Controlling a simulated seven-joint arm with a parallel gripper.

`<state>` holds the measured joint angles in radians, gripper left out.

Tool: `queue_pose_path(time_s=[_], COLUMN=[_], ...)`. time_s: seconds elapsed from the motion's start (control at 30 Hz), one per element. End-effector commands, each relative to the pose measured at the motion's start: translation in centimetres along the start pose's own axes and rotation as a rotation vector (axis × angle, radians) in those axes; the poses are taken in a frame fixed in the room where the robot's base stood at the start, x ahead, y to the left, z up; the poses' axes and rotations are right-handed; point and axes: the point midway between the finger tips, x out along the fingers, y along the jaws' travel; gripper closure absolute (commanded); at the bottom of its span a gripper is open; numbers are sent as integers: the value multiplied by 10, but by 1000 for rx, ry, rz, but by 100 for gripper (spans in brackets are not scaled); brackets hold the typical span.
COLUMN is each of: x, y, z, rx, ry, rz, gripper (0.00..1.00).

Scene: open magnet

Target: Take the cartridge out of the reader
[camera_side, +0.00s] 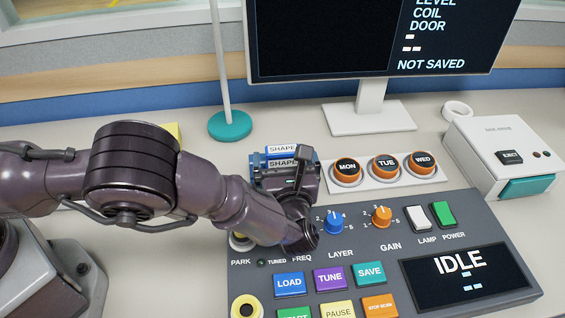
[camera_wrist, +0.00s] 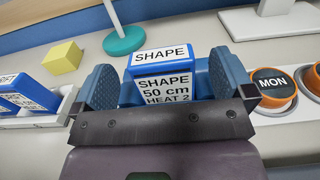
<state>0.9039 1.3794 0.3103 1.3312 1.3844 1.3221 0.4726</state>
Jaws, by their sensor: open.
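A blue cartridge (camera_wrist: 165,80) with white labels reading "SHAPE" and "SHAPE 50 cm HEAT 2" stands in front of my gripper (camera_wrist: 163,88) in the wrist view. The open fingers are on either side of it, with a small gap showing at the left; contact at the right is unclear. In the side view the cartridge's labelled top (camera_side: 283,156) shows just behind my gripper (camera_side: 285,175). Its lower part is hidden by the gripper, and its seat in the reader is not clearly visible. Blue parts show beside it between the fingers.
More blue labelled cartridges (camera_wrist: 22,95) sit in a white rack at the left, near a yellow block (camera_wrist: 63,57). A teal-based pole (camera_side: 230,124) and monitor stand (camera_side: 368,118) are behind. Day buttons (camera_side: 386,167), a control panel (camera_side: 350,252) and a white box (camera_side: 510,150) lie to the right.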

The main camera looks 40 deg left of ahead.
Motion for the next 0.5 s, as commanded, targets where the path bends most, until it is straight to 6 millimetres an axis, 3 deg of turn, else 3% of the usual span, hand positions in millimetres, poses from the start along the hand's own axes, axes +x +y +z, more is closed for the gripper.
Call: queue_pose_path(time_s=[0.23,0.5], x=[37,42], y=[1,0], z=[0,0], rx=[0,0], ry=[0,0], rz=[3,0], gripper=[0,2])
